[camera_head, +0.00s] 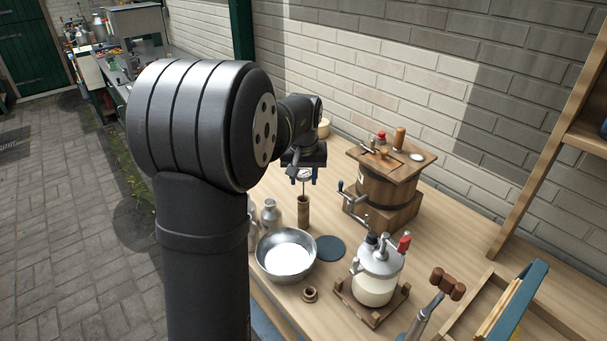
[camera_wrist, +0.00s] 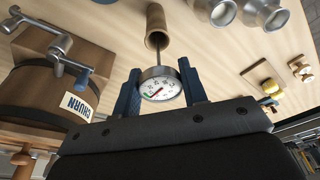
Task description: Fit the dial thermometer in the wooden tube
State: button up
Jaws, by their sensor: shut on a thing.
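The dial thermometer (camera_wrist: 160,88) has a round white face with a thin metal stem. My gripper (camera_wrist: 160,86) is shut on its dial, with a blue finger on each side; my gripper also shows in the head view (camera_head: 303,176). The wooden tube (camera_head: 303,212) stands upright on the table below my gripper, and in the wrist view the tube (camera_wrist: 156,22) shows its open mouth. The stem runs from the dial to the mouth of the tube, and its tip seems to be at or inside the opening. The dial is clear of the tube. How deep the stem reaches is hidden.
A wooden churn (camera_head: 386,190) with a crank stands right of the tube. A metal bowl (camera_head: 268,262), a dark round mat (camera_head: 330,248) and metal cans (camera_head: 270,214) are close by.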

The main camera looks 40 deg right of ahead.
aim_at(304, 195)
jog(key=shift+f, duration=3.6)
jog(key=o, duration=0.9)
jog(key=c, duration=0.4)
jog(key=shift+r, duration=0.2)
jog(key=shift+s+a+r, duration=0.1)
jog(key=shift+r, duration=0.7)
jog(key=shift+s+a+r, duration=0.15)
jog(key=shift+r, duration=0.6)
jog(key=shift+s+a+r, duration=0.1)
jog(key=shift+r, duration=0.7)
